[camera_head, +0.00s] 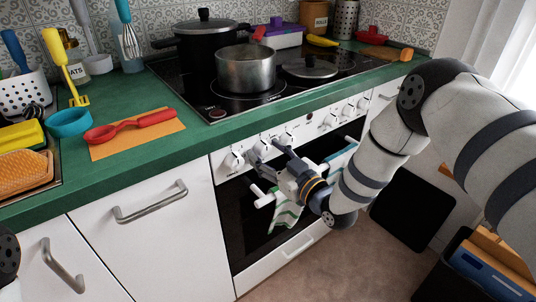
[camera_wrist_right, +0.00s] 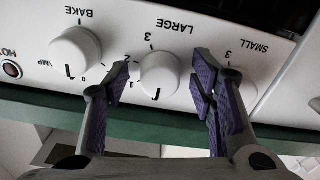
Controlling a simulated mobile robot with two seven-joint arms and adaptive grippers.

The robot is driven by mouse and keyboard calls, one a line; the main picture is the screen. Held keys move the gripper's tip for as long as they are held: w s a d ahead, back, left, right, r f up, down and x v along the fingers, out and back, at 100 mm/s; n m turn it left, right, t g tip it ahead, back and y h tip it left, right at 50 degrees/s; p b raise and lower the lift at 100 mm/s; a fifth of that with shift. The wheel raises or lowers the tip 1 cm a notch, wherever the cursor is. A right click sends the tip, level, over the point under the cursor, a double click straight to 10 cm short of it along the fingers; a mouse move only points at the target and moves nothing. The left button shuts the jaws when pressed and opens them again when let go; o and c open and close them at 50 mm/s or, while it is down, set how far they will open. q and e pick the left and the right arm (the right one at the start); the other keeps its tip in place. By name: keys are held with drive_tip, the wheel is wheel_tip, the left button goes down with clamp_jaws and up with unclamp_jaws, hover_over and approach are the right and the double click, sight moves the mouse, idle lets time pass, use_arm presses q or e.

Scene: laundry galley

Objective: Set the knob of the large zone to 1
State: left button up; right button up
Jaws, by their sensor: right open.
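The large-zone knob (camera_wrist_right: 159,76) is white and round, under the word LARGE in the upside-down right wrist view. Its dark mark is at the picture's bottom side, and the printed 1, 2 and 3 run up its left side. My right gripper (camera_wrist_right: 159,72) is open, with one purple-padded finger on each side of this knob; I cannot tell whether either pad touches it. In the head view the right gripper (camera_head: 268,158) is at the stove's front panel (camera_head: 308,128), partly covering the knobs there. My left gripper is out of view.
The bake knob (camera_wrist_right: 75,52) and the small-zone knob (camera_wrist_right: 235,85) sit close beside the fingers. A striped towel (camera_head: 287,214) hangs at the oven door below my wrist. A grey pot (camera_head: 246,70) stands on the hob above. The floor (camera_head: 350,262) in front looks clear.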

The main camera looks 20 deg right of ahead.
drive_tip(key=c, duration=1.1)
drive_tip(key=shift+c, duration=0.2)
drive_tip(key=shift+m, duration=0.3)
drive_tip(key=m, duration=0.4)
drive_tip(key=shift+s+m, duration=0.1)
drive_tip(key=shift+m, duration=0.2)
drive_tip(key=shift+a+f+m, duration=0.15)
drive_tip(key=shift+m, duration=2.05)
drive_tip(key=shift+s, duration=0.1)
